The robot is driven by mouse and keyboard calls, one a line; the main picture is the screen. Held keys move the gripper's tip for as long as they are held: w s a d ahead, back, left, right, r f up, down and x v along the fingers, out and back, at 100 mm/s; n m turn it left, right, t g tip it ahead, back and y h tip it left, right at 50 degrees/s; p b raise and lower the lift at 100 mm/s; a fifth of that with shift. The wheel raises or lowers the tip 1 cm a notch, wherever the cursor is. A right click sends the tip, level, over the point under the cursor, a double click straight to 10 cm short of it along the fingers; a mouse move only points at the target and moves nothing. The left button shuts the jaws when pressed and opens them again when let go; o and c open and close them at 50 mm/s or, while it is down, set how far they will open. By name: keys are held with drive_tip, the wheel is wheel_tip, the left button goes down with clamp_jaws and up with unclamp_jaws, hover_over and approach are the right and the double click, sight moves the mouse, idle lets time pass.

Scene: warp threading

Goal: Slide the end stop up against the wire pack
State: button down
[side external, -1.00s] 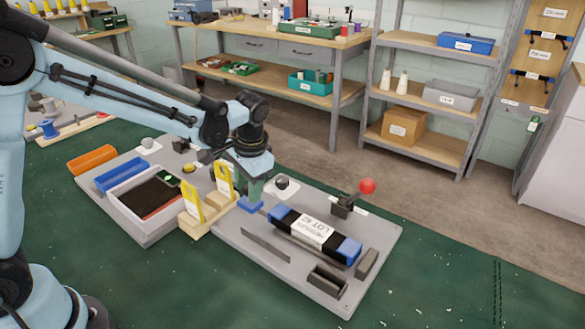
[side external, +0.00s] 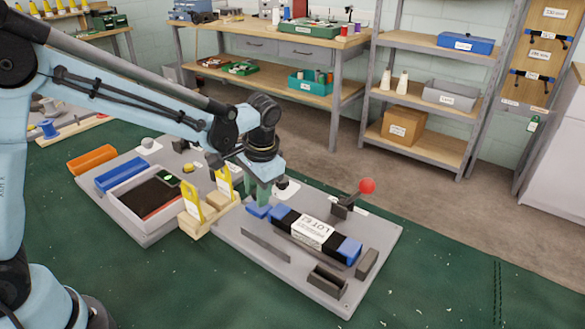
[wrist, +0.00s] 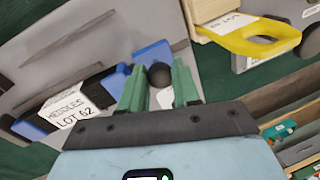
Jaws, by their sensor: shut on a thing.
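The wire pack (side external: 312,232) is a long black bundle with blue ends and a white lot label. It lies on the grey board (side external: 236,234), and its labelled side shows in the wrist view (wrist: 75,102). The end stop (side external: 258,211) is a small blue block just left of the pack's near-left blue end; it also shows in the wrist view (wrist: 153,52). My gripper (side external: 262,198) is low over the stop, its green fingers pointing down. In the wrist view, the fingers (wrist: 158,86) close around a dark round knob by the stop.
A red-knobbed lever (side external: 367,187) stands behind the pack. A wooden holder with yellow tags (side external: 193,200) is close on the left. A dark slotted block (side external: 327,280) and a grey block (side external: 367,263) sit at the board's right end.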

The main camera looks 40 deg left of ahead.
sight(265, 212)
drive_tip(key=c, duration=1.1)
unclamp_jaws()
wheel_tip(265, 212, up, 12)
drive_tip(key=d, duration=0.2)
drive_tip(key=shift+s, duration=0.25)
drive_tip(key=shift+o, duration=0.2)
drive_tip(key=shift+d, duration=0.1)
